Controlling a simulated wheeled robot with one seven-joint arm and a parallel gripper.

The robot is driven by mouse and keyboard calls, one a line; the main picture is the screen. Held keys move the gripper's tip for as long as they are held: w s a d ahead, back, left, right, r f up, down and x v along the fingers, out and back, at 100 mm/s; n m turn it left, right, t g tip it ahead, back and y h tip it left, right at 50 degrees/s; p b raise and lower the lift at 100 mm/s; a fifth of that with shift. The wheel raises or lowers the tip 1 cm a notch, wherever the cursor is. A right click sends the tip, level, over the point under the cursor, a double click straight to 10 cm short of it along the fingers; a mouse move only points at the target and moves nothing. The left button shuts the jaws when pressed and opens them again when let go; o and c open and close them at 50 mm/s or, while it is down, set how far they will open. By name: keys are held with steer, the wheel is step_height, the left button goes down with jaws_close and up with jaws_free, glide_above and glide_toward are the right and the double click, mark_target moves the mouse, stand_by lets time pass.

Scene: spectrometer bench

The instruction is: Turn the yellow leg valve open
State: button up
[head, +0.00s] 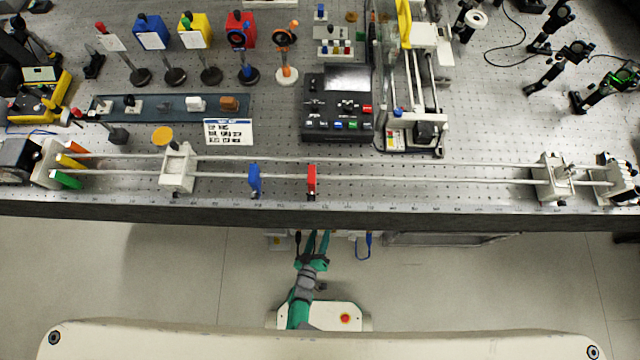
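My gripper (318,240) is at the front edge of the bench, low in the middle of the head view. Its two green fingers point toward the bench and stand apart, with nothing visible between them. The fingertips reach close to the bench's front edge in the picture. No yellow leg valve can be made out clearly. Small pale fittings (280,242) show just below the bench edge, left of my gripper, partly hidden by the bench top. I cannot tell whether a valve is among them.
A blue hook-shaped part (364,247) and a dark hanging part (298,243) flank my gripper below the bench edge. The perforated bench top (450,205) carries a rail with a blue plate (254,181) and a red plate (311,180). Floor (130,270) is clear at left.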

steer(key=shift+w+f, duration=0.1)
steer(key=shift+w, duration=0.2)
steer(key=c, duration=1.1)
steer(key=shift+o, duration=0.2)
steer(key=shift+w, duration=0.1)
